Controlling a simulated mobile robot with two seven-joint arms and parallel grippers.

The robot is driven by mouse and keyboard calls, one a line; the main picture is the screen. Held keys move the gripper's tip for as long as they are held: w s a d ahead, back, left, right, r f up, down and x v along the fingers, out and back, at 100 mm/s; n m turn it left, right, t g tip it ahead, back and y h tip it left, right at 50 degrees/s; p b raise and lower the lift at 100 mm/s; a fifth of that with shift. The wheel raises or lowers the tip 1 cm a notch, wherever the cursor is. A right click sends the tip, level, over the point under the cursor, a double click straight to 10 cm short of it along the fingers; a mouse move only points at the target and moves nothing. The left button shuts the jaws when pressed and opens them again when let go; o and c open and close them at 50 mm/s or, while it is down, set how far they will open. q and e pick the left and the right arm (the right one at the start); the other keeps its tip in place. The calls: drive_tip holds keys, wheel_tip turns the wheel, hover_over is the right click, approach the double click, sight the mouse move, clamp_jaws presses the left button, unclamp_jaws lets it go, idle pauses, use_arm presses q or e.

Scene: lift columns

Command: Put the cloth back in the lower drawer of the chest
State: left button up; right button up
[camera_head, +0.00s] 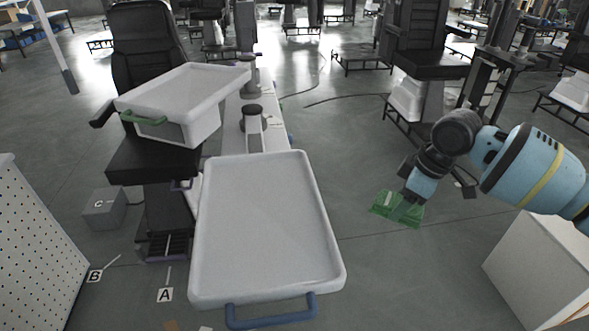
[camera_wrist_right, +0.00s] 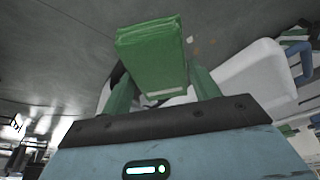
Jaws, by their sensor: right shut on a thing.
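My right gripper (camera_head: 404,203) is shut on a folded green cloth (camera_head: 382,206) and holds it in the air, right of the white drawer-like tray. In the right wrist view the cloth (camera_wrist_right: 152,58) sits between the two green fingers. The white tray (camera_head: 262,215) is pale and rimmed, with a blue handle (camera_head: 270,311) at its near end; it also shows in the right wrist view (camera_wrist_right: 250,75). A second white container (camera_head: 185,88) with a green handle (camera_head: 143,118) stands farther back left. I cannot tell which is the lower drawer. My left gripper is out of view.
A black chair (camera_head: 150,55) stands behind the green-handled container. A white block (camera_head: 540,270) stands at the lower right, a perforated panel (camera_head: 40,250) at the left. A grey box marked C (camera_head: 104,210) is on the floor. Floor between tray and white block is clear.

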sight(421, 211)
drive_tip(key=d+m, duration=0.1)
drive_tip(key=s+d+m, duration=0.1)
drive_tip(key=s+d, duration=0.1)
drive_tip(key=shift+s+d+f+m+t, duration=0.25)
drive_tip(key=shift+d+f+m+t, duration=0.05)
drive_tip(key=shift+f+m+t, duration=0.1)
drive_tip(key=s+a+f+m+h, duration=0.1)
drive_tip(key=s+a+m+h, duration=0.1)
drive_tip(key=s+a+m, duration=0.6)
drive_tip(key=shift+s+f+m+t+h, duration=0.3)
drive_tip(key=shift+s+f+t, duration=0.1)
drive_tip(key=shift+s, duration=0.55)
